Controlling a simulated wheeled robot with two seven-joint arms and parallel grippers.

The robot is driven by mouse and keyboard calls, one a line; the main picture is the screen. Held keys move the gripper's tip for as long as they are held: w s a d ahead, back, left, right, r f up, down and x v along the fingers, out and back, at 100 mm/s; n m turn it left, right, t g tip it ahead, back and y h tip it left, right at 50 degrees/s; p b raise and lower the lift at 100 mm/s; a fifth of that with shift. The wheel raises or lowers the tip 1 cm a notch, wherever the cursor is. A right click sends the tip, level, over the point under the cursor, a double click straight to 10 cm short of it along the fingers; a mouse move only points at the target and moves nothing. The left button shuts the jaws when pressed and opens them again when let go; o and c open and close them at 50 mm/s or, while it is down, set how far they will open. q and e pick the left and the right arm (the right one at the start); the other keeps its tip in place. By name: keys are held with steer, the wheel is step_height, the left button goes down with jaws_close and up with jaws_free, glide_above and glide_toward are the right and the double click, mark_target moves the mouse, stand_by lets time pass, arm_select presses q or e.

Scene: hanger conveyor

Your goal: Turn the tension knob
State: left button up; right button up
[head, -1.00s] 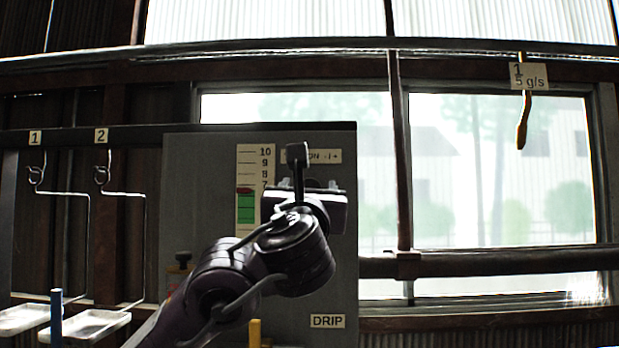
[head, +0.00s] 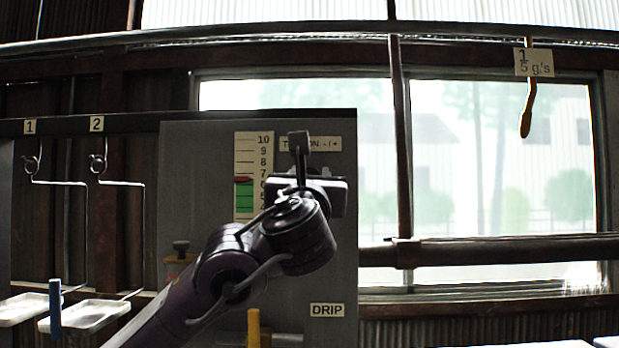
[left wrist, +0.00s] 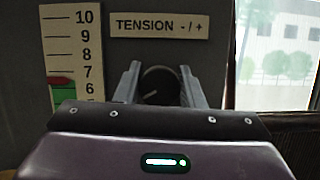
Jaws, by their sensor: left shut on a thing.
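The tension knob (left wrist: 158,84) is dark and round with a pale pointer line, under the "TENSION - / +" label (left wrist: 159,25) in the left wrist view. My left gripper (left wrist: 160,79) has one finger on each side of the knob and is shut on it. In the head view my left gripper (head: 325,191) hides the knob and part of the label (head: 311,144). The scale (head: 247,155) left of the knob has a green bar and a red marker (head: 243,180) between 6 and 7. My right gripper is not in view.
The grey panel (head: 195,210) carries a "DRIP" label (head: 327,310) at its lower right. A yellow post (head: 254,328) and a blue post (head: 55,305) stand low in front. Wire hangers with white trays (head: 85,316) hang left. A horizontal bar (head: 490,250) runs right of the panel.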

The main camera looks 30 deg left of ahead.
arm_select(q)
steer(key=n+y+b, duration=0.1)
steer(key=n+b, duration=0.1)
steer(key=n+g+b, duration=0.1)
steer(key=b, duration=0.1)
steer(key=n+y+b, duration=0.1)
steer(key=n+b, duration=0.1)
steer(key=shift+f+n+g+y+b, duration=0.3)
steer(key=shift+g+b, duration=0.1)
steer(key=shift+r+n+b, duration=0.1)
steer(key=shift+n+b, duration=0.25)
steer(key=shift+n, duration=0.25)
steer(key=shift+r+n+g+y, duration=0.2)
steer(key=shift+n+g+y, duration=0.2)
steer(key=shift+n, duration=0.2)
steer(key=shift+a, duration=0.1)
steer(key=o, duration=1)
